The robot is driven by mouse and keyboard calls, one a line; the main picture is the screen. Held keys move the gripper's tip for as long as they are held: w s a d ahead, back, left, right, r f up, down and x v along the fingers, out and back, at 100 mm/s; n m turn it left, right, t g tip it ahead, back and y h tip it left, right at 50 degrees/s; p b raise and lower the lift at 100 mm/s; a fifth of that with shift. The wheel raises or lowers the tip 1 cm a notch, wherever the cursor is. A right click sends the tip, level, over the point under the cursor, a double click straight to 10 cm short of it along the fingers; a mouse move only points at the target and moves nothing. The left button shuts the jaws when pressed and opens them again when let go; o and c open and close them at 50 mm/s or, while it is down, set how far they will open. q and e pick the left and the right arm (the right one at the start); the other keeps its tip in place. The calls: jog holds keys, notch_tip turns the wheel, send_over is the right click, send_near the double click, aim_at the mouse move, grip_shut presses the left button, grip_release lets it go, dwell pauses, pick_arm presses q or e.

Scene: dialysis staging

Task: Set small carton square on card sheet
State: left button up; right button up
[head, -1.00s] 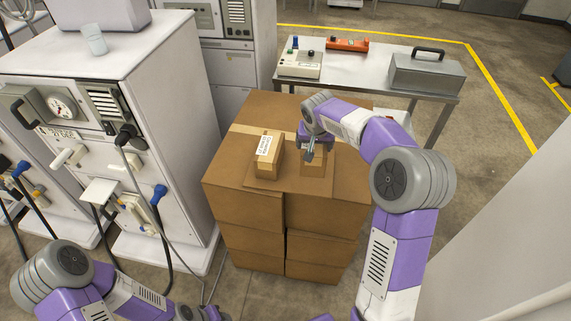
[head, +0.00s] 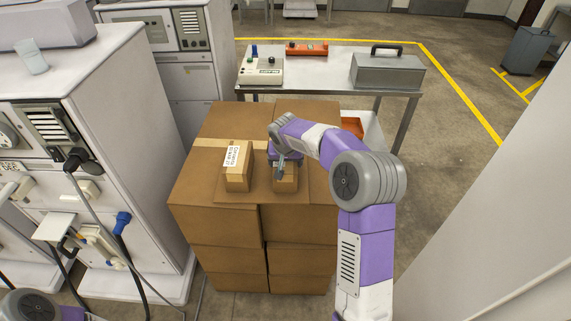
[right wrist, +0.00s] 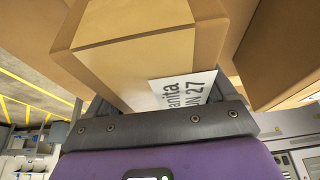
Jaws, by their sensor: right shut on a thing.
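A small brown carton (head: 286,184) is held in my right gripper (head: 284,166), which is shut on it from above. It is over the right part of the flat card sheet (head: 262,196); I cannot tell whether its base touches the sheet. In the right wrist view the held carton (right wrist: 130,52) fills the jaws (right wrist: 160,118) and shows a white printed label. A second small carton (head: 238,180) with a white label stands on the left part of the sheet, a narrow gap away. My left gripper is out of view.
The sheet lies on a stack of large brown boxes (head: 215,222). White machines with hoses (head: 130,190) stand close on the left. Behind is a metal table (head: 330,68) with a grey toolbox (head: 387,70), a control box (head: 262,70) and an orange item (head: 306,48).

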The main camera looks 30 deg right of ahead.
jog(key=shift+r, duration=0.15)
jog(key=shift+f, duration=0.2)
jog(key=o, duration=1.1)
jog(key=shift+o, duration=0.2)
jog(key=shift+r, duration=0.15)
jog(key=p+v, duration=0.3)
jog(key=v, duration=0.9)
jog(key=shift+a, duration=0.1)
